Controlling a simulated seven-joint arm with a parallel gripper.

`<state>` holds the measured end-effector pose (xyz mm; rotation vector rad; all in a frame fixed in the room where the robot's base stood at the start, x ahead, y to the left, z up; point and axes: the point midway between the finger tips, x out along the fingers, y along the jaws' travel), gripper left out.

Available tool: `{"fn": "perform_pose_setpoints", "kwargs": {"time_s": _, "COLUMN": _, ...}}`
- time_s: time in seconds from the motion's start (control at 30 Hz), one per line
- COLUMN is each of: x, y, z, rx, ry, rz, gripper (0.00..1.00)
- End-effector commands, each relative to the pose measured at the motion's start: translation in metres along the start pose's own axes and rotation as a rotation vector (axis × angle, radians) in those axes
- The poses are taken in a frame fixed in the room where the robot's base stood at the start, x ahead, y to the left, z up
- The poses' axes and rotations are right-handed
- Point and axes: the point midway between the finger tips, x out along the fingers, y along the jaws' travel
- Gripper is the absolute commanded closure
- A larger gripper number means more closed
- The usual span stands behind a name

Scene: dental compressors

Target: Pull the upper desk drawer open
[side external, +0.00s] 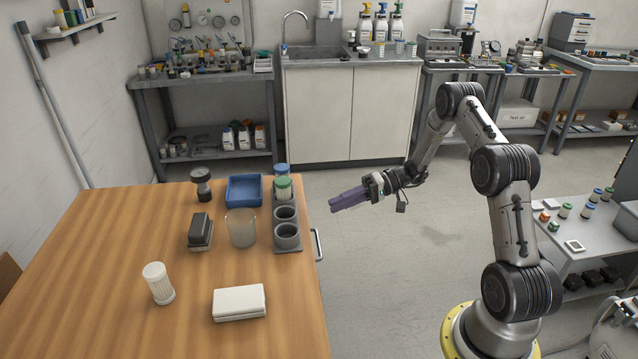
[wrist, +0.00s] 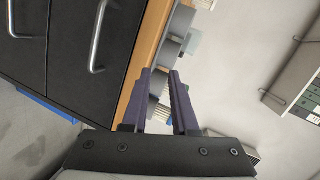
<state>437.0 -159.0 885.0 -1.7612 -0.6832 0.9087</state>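The upper desk drawer (wrist: 90,85) has a dark front just under the wooden desk top and looks shut in the wrist view. Its bar handle (wrist: 97,38) is silver and lies left of my fingers there. In the side view a silver handle (side external: 318,245) juts from the desk's right edge; the drawer front is hidden there. My gripper (side external: 335,203) has purple fingers and hangs in the air right of the desk edge, apart from the handle. In the wrist view my gripper (wrist: 160,74) shows a gap between its fingers, with nothing held.
A lower drawer handle (wrist: 12,18) shows at the wrist view's left edge. On the wooden desk (side external: 110,270) stand a grey cup holder (side external: 288,237), a blue tray (side external: 244,190), a clear beaker (side external: 241,228) and a white box (side external: 239,302).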

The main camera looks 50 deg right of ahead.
Motion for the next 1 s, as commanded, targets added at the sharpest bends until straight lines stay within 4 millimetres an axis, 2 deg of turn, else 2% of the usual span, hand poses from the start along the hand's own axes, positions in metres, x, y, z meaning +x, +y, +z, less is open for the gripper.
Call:
{"fn": "perform_pose_setpoints", "kwargs": {"time_s": 0.23, "x": 0.015, "y": -0.045, "z": -0.001, "rx": -0.094, "ry": -0.072, "rz": 0.019, "gripper": 0.73}}
{"fn": "perform_pose_setpoints", "kwargs": {"time_s": 0.6, "x": 0.034, "y": -0.106, "z": 0.012, "rx": -0.21, "ry": -0.184, "rz": 0.059, "gripper": 0.73}}
{"fn": "perform_pose_setpoints", "kwargs": {"time_s": 0.8, "x": 0.04, "y": -0.128, "z": 0.02, "rx": -0.25, "ry": -0.227, "rz": 0.079, "gripper": 0.73}}
{"fn": "perform_pose_setpoints", "kwargs": {"time_s": 1.0, "x": 0.042, "y": -0.137, "z": 0.024, "rx": -0.266, "ry": -0.246, "rz": 0.087, "gripper": 0.73}}
